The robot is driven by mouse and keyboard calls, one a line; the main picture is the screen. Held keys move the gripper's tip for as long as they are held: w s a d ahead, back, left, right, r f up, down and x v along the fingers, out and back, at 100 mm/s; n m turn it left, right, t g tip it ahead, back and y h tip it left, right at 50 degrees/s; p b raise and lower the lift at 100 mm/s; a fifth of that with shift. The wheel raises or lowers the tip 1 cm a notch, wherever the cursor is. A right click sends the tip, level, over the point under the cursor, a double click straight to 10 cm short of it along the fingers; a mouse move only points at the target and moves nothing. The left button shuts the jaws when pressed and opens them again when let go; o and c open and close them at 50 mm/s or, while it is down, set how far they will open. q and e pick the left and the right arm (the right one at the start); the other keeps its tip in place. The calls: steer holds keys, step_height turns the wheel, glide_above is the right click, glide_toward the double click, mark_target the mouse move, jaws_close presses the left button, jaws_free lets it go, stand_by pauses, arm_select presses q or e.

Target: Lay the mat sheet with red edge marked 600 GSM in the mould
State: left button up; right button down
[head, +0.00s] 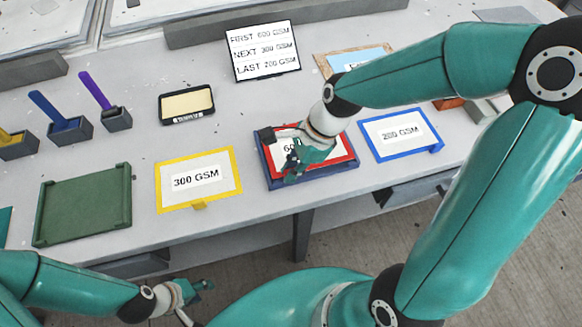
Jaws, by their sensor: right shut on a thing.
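The mat sheet with the red edge (345,162) lies over a dark blue tray-like mould (325,182) near the front of the table. Its white label shows "60" and the rest is hidden by my gripper. My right gripper (292,162) comes down over the sheet from the right and is shut on it at the left part. I cannot tell whether the sheet rests on the mould's floor or is held just above it. My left gripper (194,292) is low at the front, off the table, and its jaws are too unclear to read.
A yellow-edged 300 GSM sheet (198,196) and green tray (84,206) lie left. A blue-edged 200 GSM sheet (398,146) lies right. Behind stand an order card (262,70), a black-framed tray (187,102) and brushes in holders (70,130).

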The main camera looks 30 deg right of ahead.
steer(key=shift+f, duration=0.15)
steer(key=shift+f+b, duration=0.5)
steer(key=shift+f, duration=0.1)
stand_by(0.6)
steer(key=c, duration=1.1)
jaws_free()
steer(key=shift+c, duration=0.2)
steer(key=v, duration=1.2)
steer(key=shift+s+f, duration=0.1)
